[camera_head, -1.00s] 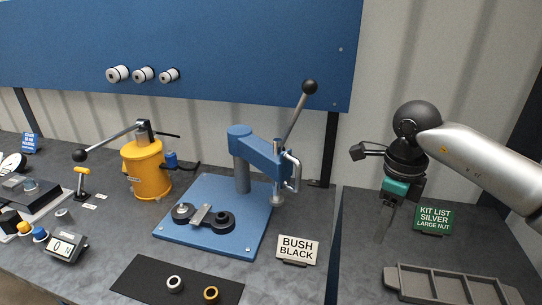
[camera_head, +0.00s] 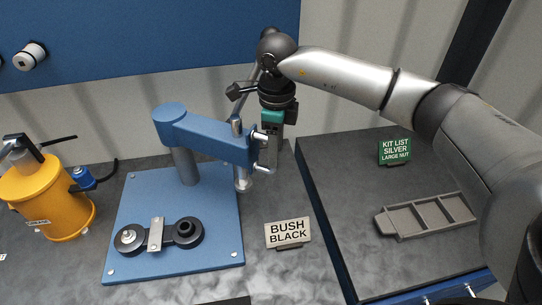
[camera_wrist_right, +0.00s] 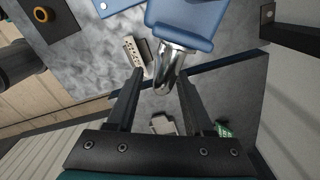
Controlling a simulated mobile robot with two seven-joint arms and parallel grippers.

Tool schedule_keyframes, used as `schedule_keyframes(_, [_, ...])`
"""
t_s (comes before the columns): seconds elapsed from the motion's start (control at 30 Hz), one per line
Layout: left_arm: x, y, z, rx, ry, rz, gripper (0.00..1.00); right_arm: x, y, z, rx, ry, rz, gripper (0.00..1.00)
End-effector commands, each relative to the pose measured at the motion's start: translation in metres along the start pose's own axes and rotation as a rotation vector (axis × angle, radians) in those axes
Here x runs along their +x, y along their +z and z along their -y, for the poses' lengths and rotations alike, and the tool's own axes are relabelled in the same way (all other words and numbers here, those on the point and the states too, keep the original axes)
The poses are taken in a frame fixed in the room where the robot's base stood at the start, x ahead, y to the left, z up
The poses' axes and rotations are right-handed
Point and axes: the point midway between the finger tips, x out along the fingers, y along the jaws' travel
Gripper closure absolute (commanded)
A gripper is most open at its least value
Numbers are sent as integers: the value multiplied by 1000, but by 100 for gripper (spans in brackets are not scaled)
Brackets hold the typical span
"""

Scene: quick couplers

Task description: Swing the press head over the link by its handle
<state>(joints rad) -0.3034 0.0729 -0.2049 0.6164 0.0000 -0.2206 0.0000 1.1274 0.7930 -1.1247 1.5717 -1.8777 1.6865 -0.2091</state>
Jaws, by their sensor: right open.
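The blue press head (camera_head: 205,136) reaches to the right from its column, at the back of the blue base plate (camera_head: 218,215). The link (camera_head: 157,234), a grey bar between two black round ends, lies on the plate to the front left, not under the head's tip. The silver handle (camera_head: 262,168) is at the head's right end. My right gripper (camera_head: 271,165) points down at this handle. In the right wrist view, the open fingers (camera_wrist_right: 160,85) have the shiny handle (camera_wrist_right: 168,68) between their tips; contact cannot be told. My left gripper is not in view.
The "BUSH BLACK" sign (camera_head: 288,232) stands right of the plate. A yellow pot-like device (camera_head: 50,200) is at the left. A grey tray (camera_head: 430,216) and a green sign (camera_head: 394,151) are on the right bench. The plate's front right is clear.

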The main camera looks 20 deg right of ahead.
Motion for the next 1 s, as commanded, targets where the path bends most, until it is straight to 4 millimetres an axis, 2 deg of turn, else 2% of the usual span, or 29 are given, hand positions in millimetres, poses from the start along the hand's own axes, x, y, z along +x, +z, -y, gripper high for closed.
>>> schedule_keyframes(0.1, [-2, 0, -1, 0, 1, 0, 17, 18, 0, -1, -1, 2, -1, 48])
schedule_keyframes(0.23, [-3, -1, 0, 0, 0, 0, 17, 32, 0, 0, -1, 0, -1, 48])
schedule_keyframes(0.6, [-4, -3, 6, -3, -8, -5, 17, 38, 0, 0, -2, -1, 1, 49])
schedule_keyframes(1.0, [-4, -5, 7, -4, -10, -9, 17, 37, 0, 0, -2, -1, 1, 94])
